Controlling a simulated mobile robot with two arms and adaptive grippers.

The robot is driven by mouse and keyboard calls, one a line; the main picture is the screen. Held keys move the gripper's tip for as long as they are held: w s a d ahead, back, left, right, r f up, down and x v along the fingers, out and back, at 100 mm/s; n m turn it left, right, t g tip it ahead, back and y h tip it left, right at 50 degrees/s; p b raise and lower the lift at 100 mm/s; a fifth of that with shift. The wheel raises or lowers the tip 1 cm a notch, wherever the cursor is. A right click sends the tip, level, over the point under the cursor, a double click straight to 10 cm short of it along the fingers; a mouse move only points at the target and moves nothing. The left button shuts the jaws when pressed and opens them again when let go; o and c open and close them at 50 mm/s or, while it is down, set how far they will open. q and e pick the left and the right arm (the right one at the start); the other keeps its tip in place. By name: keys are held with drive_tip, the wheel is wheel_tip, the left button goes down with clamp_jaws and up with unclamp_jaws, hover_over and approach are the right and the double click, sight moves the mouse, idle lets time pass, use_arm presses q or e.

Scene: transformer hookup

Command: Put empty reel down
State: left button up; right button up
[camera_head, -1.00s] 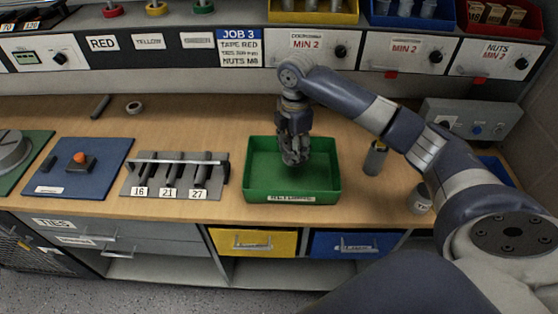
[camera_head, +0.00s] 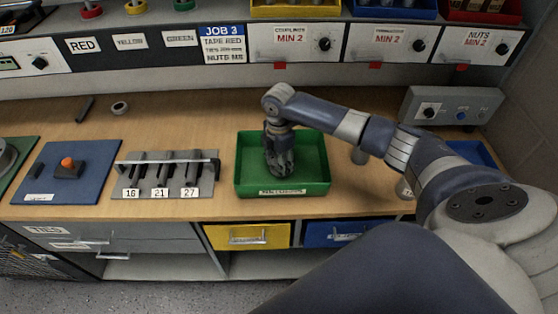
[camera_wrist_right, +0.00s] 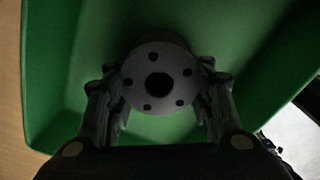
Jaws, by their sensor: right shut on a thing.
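The empty reel (camera_wrist_right: 158,78) is a grey disc with a round centre hole and several small holes around it. It sits between the two fingers of my right gripper (camera_head: 280,170) in the right wrist view. That gripper is shut on the reel and points down inside the green tray (camera_head: 312,165), left of its middle. The tray's green floor and walls surround the reel in the right wrist view. Whether the reel touches the tray floor I cannot tell. In the head view the gripper hides the reel. My left gripper is not in view.
Left of the tray stands a grey rack (camera_head: 120,192) with slots marked 16, 21 and 27. Further left is a blue board (camera_head: 97,185) with an orange knob. A small ring (camera_head: 119,108) lies behind on the wooden bench. A grey box (camera_head: 450,106) stands at the right.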

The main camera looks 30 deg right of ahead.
drive_tip(key=o, duration=1.3)
drive_tip(key=shift+f, duration=0.1)
drive_tip(key=shift+o, duration=0.2)
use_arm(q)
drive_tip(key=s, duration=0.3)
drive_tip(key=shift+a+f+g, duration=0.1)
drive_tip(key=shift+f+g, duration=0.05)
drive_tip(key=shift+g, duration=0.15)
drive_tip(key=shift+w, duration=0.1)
use_arm(e)
drive_tip(key=shift+r, duration=0.25)
use_arm(q)
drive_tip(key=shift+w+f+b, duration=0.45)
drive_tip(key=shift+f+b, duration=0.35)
drive_tip(key=shift+b, duration=0.05)
use_arm(e)
wheel_tip(320, 180, up, 12)
